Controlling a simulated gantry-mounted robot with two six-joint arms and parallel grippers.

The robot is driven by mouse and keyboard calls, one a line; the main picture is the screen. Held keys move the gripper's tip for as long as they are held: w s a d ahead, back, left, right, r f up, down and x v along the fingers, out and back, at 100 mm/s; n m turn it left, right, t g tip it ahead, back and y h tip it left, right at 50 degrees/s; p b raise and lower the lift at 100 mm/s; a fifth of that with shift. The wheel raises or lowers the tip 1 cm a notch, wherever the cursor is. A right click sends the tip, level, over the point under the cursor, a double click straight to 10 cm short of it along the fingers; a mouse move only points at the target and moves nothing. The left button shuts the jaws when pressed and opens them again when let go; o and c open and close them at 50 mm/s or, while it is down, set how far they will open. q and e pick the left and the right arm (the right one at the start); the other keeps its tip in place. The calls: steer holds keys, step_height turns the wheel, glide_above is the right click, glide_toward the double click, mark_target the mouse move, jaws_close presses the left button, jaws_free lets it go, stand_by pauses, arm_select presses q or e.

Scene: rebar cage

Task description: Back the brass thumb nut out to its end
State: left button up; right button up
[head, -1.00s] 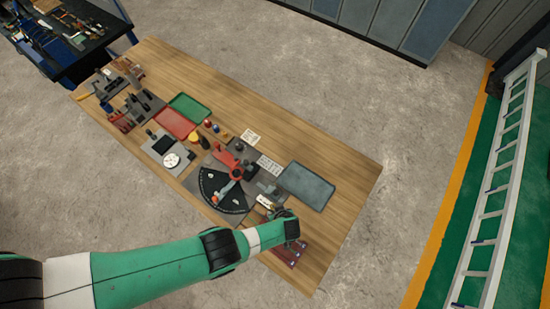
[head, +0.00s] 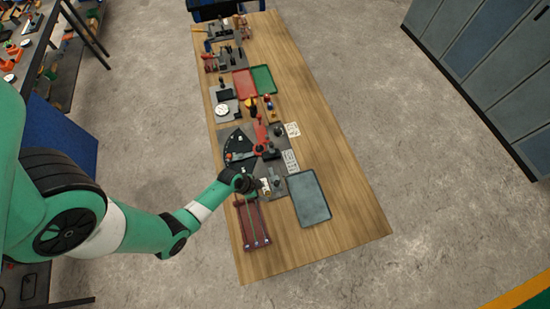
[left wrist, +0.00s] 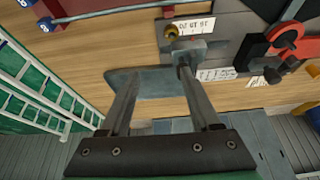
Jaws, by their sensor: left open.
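The brass thumb nut (left wrist: 171,32) shows as a small round yellow piece in the left wrist view, beside a white lettered label (left wrist: 194,23) and just above a grey block (left wrist: 187,48). My left gripper (left wrist: 152,76) is open, with nothing seen held between its fingers. Its right finger overlaps the grey block in the picture; I cannot tell whether they touch. The nut lies beyond the fingertips, not between them. In the head view my left gripper (head: 245,184) hangs over the table's left edge, and the nut cannot be made out there. My right gripper is not seen.
A maroon frame with rods (head: 252,226) lies near the gripper. A grey-blue tray (head: 309,198) lies to the right. A dark plate with a red lever (head: 261,137) lies farther up the table. Bare wood (head: 335,150) is free along the right side.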

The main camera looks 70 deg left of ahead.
mark_target(267, 194)
arm_select(q)
steer(key=shift+n, duration=0.6)
steer(key=f+b, duration=0.3)
steer(key=w+a+f+b, duration=0.1)
steer(key=f+b, duration=0.3)
steer(key=a+f+b, duration=0.1)
steer(key=f+b, duration=0.2)
steer(key=shift+w+a+f, duration=0.15)
steer(key=shift+a+f, duration=0.1)
steer(key=shift+f, duration=0.1)
steer(key=shift+w+f+b, duration=0.3)
steer(key=shift+f+b, duration=0.1)
steer(key=shift+b, duration=0.05)
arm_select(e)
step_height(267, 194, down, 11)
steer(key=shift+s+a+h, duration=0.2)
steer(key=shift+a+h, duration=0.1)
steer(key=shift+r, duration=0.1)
arm_select(q)
jaws_close()
